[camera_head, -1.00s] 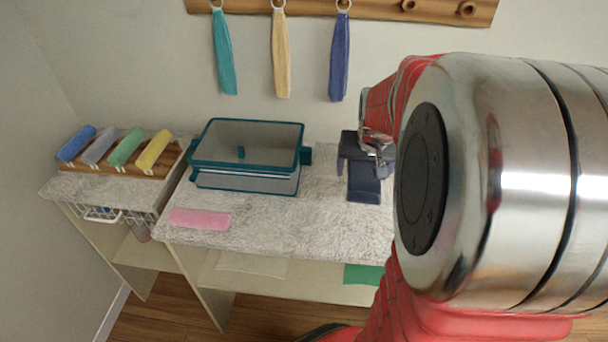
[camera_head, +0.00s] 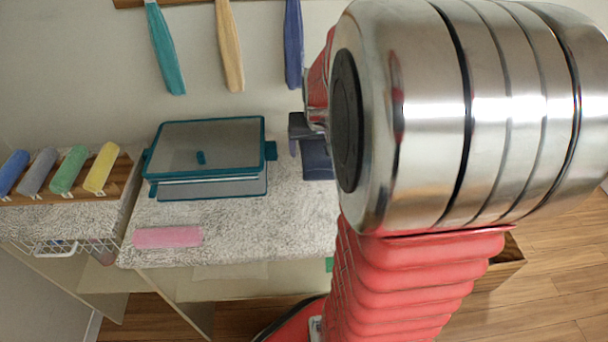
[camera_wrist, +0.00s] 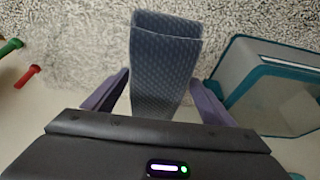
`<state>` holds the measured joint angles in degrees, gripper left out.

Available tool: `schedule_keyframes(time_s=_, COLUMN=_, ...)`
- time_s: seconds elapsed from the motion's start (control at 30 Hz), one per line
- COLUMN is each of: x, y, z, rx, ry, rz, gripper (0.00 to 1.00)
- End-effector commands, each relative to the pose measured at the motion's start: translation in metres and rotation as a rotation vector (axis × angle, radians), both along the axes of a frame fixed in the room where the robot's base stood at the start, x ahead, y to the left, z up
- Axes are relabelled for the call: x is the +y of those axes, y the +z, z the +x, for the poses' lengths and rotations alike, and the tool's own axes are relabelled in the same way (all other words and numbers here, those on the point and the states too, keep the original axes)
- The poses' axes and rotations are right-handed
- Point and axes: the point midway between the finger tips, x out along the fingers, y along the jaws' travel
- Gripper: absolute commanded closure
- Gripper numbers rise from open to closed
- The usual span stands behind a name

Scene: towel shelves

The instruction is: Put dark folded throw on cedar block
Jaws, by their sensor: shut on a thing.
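The dark folded throw (camera_wrist: 163,65) is a blue-grey, ribbed band of cloth between the two purple fingers of my gripper (camera_wrist: 160,88) in the wrist view. The gripper is shut on it. In the head view the throw (camera_head: 317,160) shows as a dark patch right of the teal-rimmed bin, partly hidden by my arm, and my gripper (camera_head: 303,127) is just above it, mostly hidden. I cannot tell whether the throw touches the counter. I cannot identify a cedar block for certain. A brown wooden edge (camera_head: 512,262) shows behind my arm at right.
The teal-rimmed bin (camera_head: 208,127) stands close left of the throw. A pink folded cloth (camera_head: 167,237) lies on the speckled counter (camera_head: 260,230). Several rolled towels lie on a wooden rack at far left. Teal, tan and blue towels hang on the wall above.

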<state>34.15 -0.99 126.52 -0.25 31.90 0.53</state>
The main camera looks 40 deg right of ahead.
Motion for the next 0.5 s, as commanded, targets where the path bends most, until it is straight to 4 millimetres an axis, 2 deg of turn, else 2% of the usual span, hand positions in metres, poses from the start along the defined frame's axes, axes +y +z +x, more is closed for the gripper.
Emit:
schedule_keyframes(time_s=0.1, x=0.001, y=-0.022, z=-0.001, rx=0.004, ry=0.001, rz=0.003, gripper=0.58)
schedule_keyframes(time_s=0.23, x=0.001, y=-0.039, z=0.0, rx=0.003, ry=0.001, rz=0.001, gripper=0.58)
schedule_keyframes(time_s=0.5, x=0.001, y=-0.045, z=0.001, rx=-0.001, ry=0.002, rz=0.0, gripper=0.58)
